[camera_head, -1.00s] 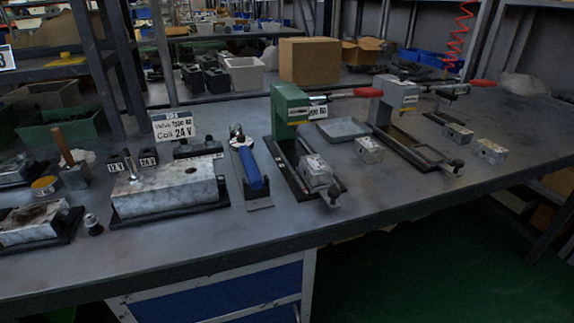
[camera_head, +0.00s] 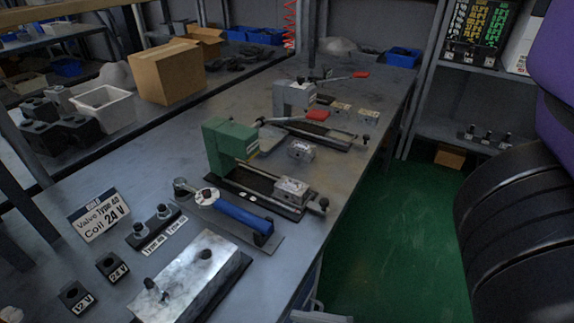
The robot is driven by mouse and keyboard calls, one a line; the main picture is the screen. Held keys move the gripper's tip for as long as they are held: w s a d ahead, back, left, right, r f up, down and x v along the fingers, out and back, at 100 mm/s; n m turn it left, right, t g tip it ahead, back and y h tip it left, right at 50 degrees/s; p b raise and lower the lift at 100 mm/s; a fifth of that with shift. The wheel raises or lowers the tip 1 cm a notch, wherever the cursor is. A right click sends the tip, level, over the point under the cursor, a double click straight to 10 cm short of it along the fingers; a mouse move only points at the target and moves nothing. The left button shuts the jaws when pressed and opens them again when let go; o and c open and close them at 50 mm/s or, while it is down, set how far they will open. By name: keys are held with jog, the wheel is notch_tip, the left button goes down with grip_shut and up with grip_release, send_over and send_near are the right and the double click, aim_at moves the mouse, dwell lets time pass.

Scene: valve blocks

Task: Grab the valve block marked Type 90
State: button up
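A silver valve block (camera_head: 292,188) sits in the fixture of the green press (camera_head: 228,140). A second silver block (camera_head: 301,151) lies on the table between the green press and the grey press (camera_head: 292,98). Any type marking on these blocks is too small to read. A white sign (camera_head: 98,214) at left reads Valve Type, with an unclear number, and Coil 24 V. My gripper is not in view; a purple and black part of my arm fills the right edge.
A large silver block (camera_head: 200,272) on a black base and a blue-handled tool (camera_head: 243,216) lie at the near table edge. Coils marked 24 V (camera_head: 113,267) and 12 V (camera_head: 77,298) stand at left. Green floor (camera_head: 390,235) is open right of the table.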

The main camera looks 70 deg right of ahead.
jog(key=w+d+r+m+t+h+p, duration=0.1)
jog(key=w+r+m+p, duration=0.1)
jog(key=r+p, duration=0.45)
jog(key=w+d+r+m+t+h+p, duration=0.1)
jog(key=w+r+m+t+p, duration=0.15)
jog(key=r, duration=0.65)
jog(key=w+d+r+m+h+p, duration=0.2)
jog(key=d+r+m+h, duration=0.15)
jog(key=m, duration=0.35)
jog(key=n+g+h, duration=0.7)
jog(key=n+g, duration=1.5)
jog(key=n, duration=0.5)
send_over(290, 187)
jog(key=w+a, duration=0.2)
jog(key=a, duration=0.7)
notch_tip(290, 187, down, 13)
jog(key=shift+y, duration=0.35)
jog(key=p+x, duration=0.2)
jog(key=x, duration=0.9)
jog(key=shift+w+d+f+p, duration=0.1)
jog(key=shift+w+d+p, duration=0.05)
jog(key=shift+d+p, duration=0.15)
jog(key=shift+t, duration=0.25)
